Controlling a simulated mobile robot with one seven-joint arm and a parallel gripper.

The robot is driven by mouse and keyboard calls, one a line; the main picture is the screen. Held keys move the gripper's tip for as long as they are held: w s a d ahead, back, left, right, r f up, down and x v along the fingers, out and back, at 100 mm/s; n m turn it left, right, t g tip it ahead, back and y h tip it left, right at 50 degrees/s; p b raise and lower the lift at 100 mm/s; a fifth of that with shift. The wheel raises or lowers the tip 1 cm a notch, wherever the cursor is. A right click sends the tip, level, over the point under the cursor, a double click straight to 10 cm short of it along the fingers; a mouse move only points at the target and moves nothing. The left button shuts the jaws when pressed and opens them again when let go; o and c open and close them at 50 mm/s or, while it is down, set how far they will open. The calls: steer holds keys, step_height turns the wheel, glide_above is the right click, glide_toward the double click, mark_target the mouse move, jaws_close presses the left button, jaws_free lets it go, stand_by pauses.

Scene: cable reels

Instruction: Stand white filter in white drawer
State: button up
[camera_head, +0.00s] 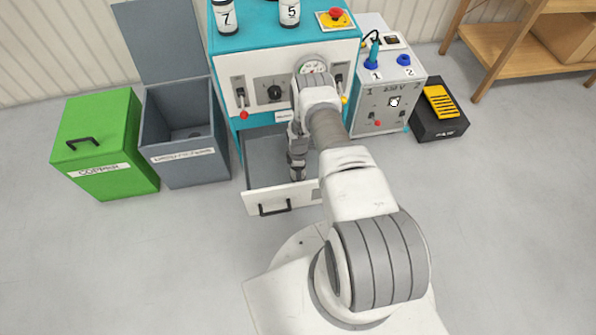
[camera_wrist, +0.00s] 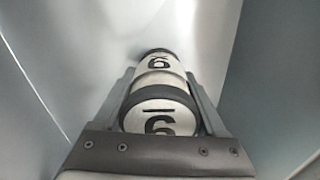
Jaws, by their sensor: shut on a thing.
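The white drawer (camera_head: 297,195) is pulled out from the teal-and-white cabinet, with its grey inside visible. My gripper (camera_head: 296,168) reaches down inside the drawer. In the wrist view my gripper (camera_wrist: 160,88) is shut on a white filter (camera_wrist: 159,80), a cylinder with dark bands and the number 6 on its end and side. The filter's far end is close to the grey drawer floor (camera_wrist: 110,45); I cannot tell whether it touches. The drawer's grey walls rise on both sides. In the head view my arm and gripper largely hide the filter.
Filters 7 (camera_head: 226,15) and 5 (camera_head: 289,12) stand on the cabinet (camera_head: 270,39) near a red emergency button (camera_head: 334,17). An open grey bin (camera_head: 186,165) and a green bin (camera_head: 108,145) stand left. A white box (camera_head: 382,107) and black case (camera_head: 439,121) stand right.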

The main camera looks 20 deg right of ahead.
steer(key=shift+f, duration=0.2)
steer(key=o, duration=1.6)
steer(key=shift+c, duration=0.2)
